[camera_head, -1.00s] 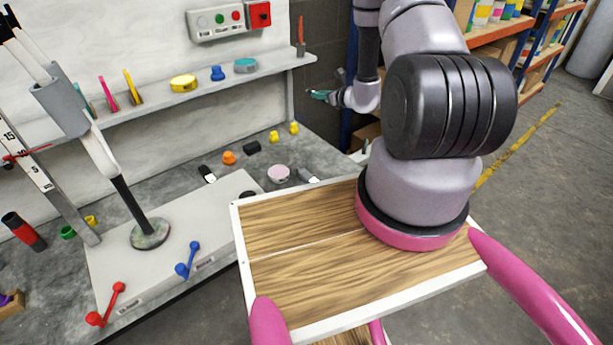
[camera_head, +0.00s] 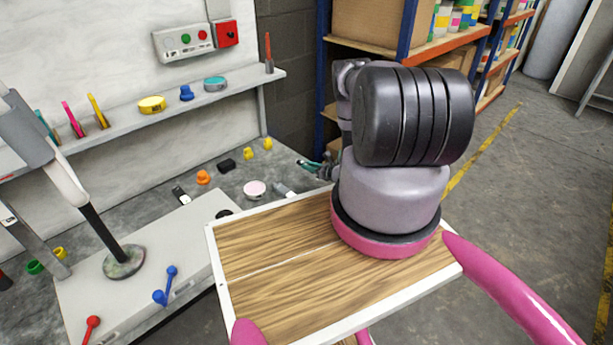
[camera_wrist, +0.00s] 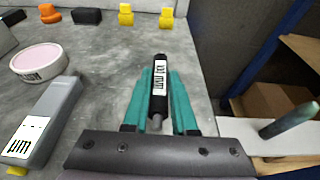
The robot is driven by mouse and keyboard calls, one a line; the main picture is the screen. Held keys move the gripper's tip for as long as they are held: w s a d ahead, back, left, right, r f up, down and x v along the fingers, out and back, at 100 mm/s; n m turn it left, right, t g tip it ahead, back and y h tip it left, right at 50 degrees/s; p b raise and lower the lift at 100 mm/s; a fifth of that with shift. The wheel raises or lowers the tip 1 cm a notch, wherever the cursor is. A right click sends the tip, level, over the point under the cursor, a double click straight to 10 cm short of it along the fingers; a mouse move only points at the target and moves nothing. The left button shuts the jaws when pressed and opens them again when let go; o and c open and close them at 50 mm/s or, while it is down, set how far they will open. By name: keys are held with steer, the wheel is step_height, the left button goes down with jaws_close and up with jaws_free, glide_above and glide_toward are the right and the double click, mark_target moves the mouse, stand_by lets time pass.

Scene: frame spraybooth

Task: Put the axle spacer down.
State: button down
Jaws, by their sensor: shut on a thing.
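The thing in my gripper, a slim dark cylinder with a white label, appears to be the axle spacer (camera_wrist: 159,73). My gripper (camera_wrist: 161,76) is shut on it with its two teal fingers, one on each side. The spacer points away from the wrist, over or on the grey bench (camera_wrist: 105,75); whether it touches the bench I cannot tell. In the head view my gripper (camera_head: 310,164) is small, at the right end of the bench, partly behind my own arm. The spacer is not clear there.
Left of my gripper are a grey labelled piece (camera_wrist: 50,118) and a round pink-lidded tin (camera_wrist: 39,64). A black block (camera_wrist: 86,16) and yellow pieces (camera_wrist: 126,14) lie farther back. Bench surface around the fingers is clear. A blue rack post (camera_wrist: 265,45) and shelving stand right.

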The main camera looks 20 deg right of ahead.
mark_target(309, 178)
steer(key=shift+f, duration=2.05)
steer(key=shift+f, duration=0.1)
steer(key=c, duration=0.7)
jaws_free()
steer(key=v, duration=1.2)
